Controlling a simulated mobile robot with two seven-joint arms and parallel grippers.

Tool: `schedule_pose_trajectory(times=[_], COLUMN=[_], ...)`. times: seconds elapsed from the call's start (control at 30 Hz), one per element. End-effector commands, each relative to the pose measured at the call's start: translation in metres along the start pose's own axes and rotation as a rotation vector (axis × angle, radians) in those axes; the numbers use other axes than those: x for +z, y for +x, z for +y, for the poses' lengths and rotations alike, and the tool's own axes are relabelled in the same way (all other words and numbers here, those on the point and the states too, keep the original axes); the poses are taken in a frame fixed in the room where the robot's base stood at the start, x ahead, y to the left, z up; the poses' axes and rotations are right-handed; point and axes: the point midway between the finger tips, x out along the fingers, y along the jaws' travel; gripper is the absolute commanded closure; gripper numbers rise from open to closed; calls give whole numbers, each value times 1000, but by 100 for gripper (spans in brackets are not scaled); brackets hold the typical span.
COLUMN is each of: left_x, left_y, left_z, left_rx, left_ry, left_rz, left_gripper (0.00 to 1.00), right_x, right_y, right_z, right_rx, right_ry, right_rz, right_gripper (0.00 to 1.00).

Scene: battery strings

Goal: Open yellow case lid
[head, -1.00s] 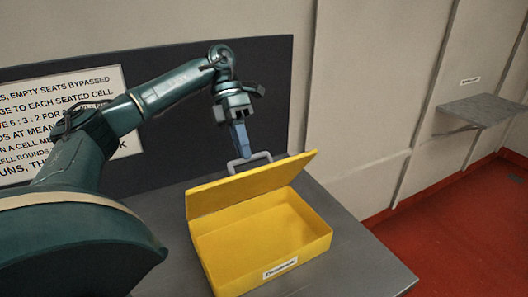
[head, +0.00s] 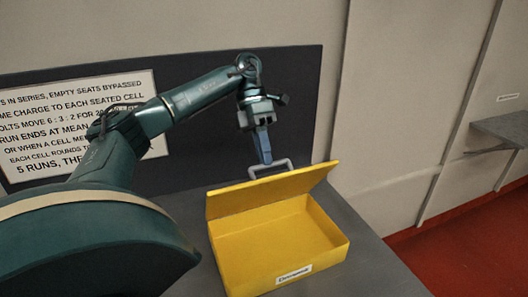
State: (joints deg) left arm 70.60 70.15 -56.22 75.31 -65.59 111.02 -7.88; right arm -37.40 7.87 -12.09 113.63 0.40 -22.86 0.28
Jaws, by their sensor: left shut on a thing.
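The yellow case (head: 283,249) stands on a grey table with its labelled side toward me. Its lid (head: 270,193) is raised and tilted back, and the inside that shows looks empty. A grey handle (head: 270,169) sticks up at the lid's far edge. My left gripper (head: 265,158) points down behind the lid and is shut on the handle. My right gripper is not in view.
The grey table (head: 366,256) has bare room right of the case. A dark panel with a white sign (head: 75,120) stands behind. A grey wall shelf (head: 502,128) is at the far right, above red floor.

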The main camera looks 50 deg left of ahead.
Motion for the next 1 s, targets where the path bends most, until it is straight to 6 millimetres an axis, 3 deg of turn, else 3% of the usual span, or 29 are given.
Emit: schedule_pose_trajectory(times=[0.37, 0.4, 0.63, 1.0], left_x=[-2, -2, -1, 0], left_y=[3, 3, 2, -7], left_z=[3, 3, 2, 0], left_rx=[3, 3, 2, 1], left_ry=[-8, -8, -5, -3], left_rz=[12, 12, 7, 1], left_gripper=[100, 88, 69, 68], right_x=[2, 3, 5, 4], right_y=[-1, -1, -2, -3], right_z=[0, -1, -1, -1], right_rx=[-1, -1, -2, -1], right_ry=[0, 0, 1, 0], right_rz=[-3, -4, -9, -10], right_gripper=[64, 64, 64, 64])
